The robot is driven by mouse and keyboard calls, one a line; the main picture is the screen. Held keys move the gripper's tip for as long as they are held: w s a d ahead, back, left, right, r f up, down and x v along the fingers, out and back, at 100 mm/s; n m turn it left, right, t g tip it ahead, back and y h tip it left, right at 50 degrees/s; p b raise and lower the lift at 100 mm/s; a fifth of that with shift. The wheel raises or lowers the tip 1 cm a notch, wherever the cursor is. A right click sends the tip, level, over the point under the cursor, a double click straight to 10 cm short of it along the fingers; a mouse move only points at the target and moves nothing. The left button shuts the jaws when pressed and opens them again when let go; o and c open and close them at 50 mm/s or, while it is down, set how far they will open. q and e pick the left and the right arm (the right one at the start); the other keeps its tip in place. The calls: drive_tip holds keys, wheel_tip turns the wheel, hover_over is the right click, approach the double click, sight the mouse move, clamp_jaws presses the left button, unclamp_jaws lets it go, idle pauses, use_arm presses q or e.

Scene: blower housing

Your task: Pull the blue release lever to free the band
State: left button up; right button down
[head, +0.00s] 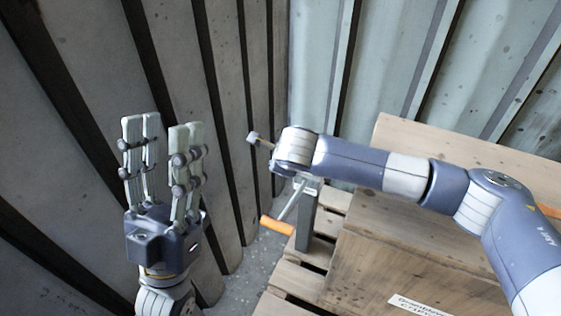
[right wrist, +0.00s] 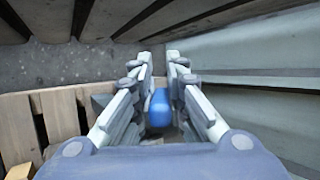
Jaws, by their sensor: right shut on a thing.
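The blue release lever (right wrist: 158,108) shows in the right wrist view as a rounded blue grip between the fingers of my right gripper (right wrist: 159,62). The gripper is shut on it, with a finger on each side. In the head view my right wrist and forearm hide the lever and most of that gripper. My left gripper (head: 164,125) is open and empty, fingers pointing up, at the left of the head view and well apart from the lever. I cannot make out the band in either view.
A grey post (head: 306,218) stands on the wooden pallet (head: 288,282), beside a rod with an orange handle (head: 277,225). A wooden crate (head: 385,255) with a white label (head: 420,306) stands to the right. Corrugated metal walls (head: 215,90) close in behind and left.

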idle(0.4)
drive_tip(key=c, duration=1.6)
unclamp_jaws()
drive_tip(key=v, duration=1.2)
